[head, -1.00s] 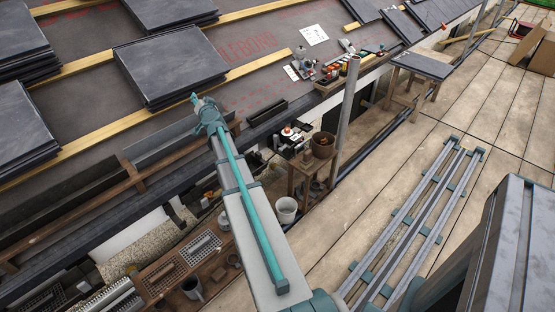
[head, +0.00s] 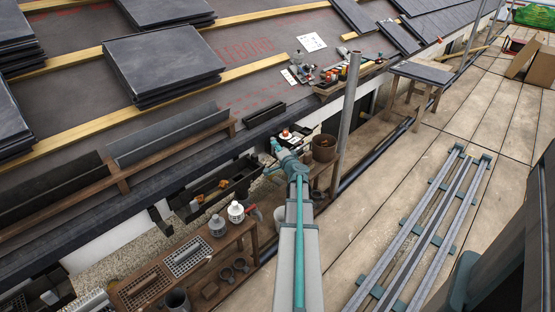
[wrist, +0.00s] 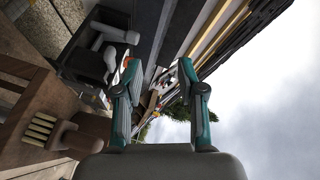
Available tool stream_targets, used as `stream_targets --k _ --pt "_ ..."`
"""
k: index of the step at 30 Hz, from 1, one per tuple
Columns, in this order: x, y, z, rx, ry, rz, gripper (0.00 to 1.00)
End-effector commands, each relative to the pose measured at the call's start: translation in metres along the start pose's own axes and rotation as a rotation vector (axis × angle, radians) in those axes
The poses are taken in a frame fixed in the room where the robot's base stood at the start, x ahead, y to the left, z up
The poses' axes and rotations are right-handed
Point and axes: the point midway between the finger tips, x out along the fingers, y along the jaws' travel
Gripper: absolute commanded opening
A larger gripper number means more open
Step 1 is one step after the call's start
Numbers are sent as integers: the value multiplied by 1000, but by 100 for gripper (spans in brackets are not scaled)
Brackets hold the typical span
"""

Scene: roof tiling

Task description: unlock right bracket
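My gripper (head: 277,150) is at the end of my outstretched arm in the head view, beside the eave and near a small orange-and-white item (head: 286,134). In the wrist view my gripper (wrist: 160,85) has its two teal fingers apart, with nothing held between them. A dark bracket-like piece (head: 160,226) hangs below the eave to the left of the gripper. A dark trough section (head: 218,188) with small items in it sits nearer the gripper. I cannot tell which part is the right bracket or whether it is locked; my arm may hide it.
A wooden bench (head: 205,262) with grey pots stands left of my arm. A brown bucket (head: 324,147) and a scaffold pole (head: 349,100) are close on the right. Slate stacks (head: 165,62) lie on the roof. The plank deck (head: 385,190) has free room.

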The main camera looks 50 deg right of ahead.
Motion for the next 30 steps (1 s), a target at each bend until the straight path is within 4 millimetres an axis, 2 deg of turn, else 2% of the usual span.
stream_targets --k 1,3,7,12,20,26,30 --pt "-2 19 0 39 -2 -8 40" --pt "-6 34 -1 95 -7 -27 40" --pt "-15 59 -5 193 -14 -64 40" --pt "-24 82 -10 289 -17 -106 40" --pt "-26 91 -14 344 -18 -135 40" --pt "-4 89 -14 343 -19 -136 40" --pt "21 86 -15 342 -19 -136 40"
